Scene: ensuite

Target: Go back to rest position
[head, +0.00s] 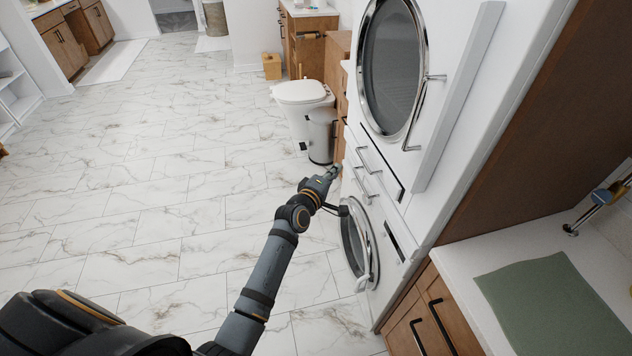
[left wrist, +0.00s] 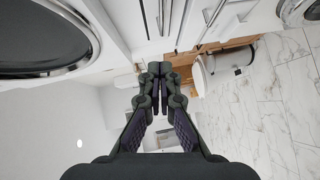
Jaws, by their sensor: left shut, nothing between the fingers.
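My left gripper (head: 329,172) is stretched out in front of the stacked washer and dryer, close to the drawer handles between the two machines. In the left wrist view my left gripper (left wrist: 159,70) has its fingers together with nothing between them. The upper machine's round door (head: 392,68) has a chrome rim and dark glass. The lower machine's round door (head: 357,243) is below and right of my gripper. I cannot tell whether my gripper touches the front. My right gripper is not in view.
A counter with a green mat (head: 553,305) and a tap (head: 600,198) is at the right. The marble floor (head: 150,200) at the left is wide and clear.

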